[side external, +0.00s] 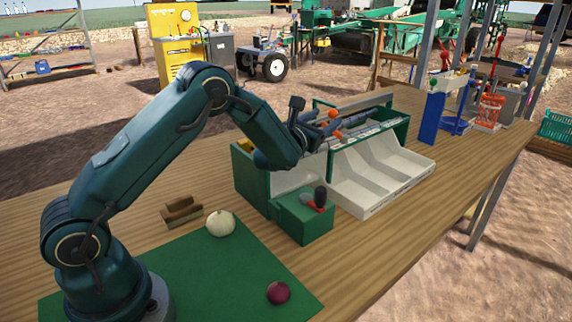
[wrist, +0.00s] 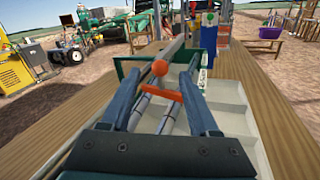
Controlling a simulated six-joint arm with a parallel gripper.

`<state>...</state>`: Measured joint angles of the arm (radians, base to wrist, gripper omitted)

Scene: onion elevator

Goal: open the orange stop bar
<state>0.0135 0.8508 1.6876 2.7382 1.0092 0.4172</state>
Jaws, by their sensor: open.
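The orange stop bar (wrist: 184,95) lies crosswise over the rails of the green and white machine in the wrist view. An orange ball (wrist: 160,68) shows just beyond it, near the far end of my fingers. My gripper (wrist: 158,77) is open, with one blue finger on each side of the ball and bar. I cannot tell whether the fingers touch the bar. In the side view my gripper (side external: 335,123) is low over the machine, beside the orange ball (side external: 333,114) and bar (side external: 338,134), which it partly hides.
White sloped bins (side external: 385,170) stand in front of the machine. A blue post (side external: 431,118) stands farther right.

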